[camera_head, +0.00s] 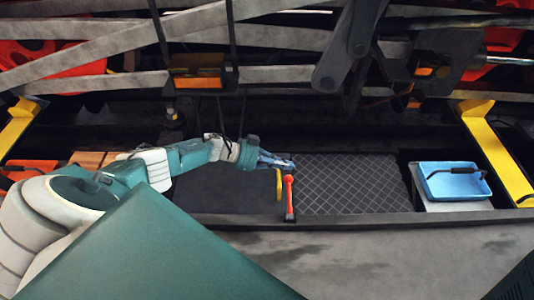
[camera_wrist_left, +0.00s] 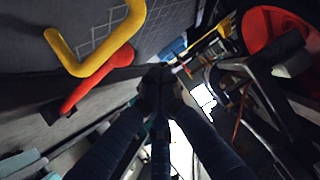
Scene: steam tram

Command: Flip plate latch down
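A red lever with a rounded end (camera_head: 289,196) stands at the near edge of the dark patterned floor plate (camera_head: 350,185). A bent yellow bar (camera_head: 279,186) is just left of it. I cannot tell which of the two is the plate latch. In the left wrist view the yellow bar (camera_wrist_left: 62,50) and red lever (camera_wrist_left: 97,80) lie left of my fingers. My left gripper (camera_head: 286,162) is just above the tops of both; contact cannot be made out. Its fingers (camera_wrist_left: 160,78) look closed together, with nothing visible between them. My right gripper is not in view.
A blue tray (camera_head: 452,181) with a dark handled item sits on a light stand at right. Yellow side rails (camera_head: 495,150) flank the pit. Grey rods and linkages (camera_head: 345,45) hang across the top. A grey ledge (camera_head: 370,245) runs along the front.

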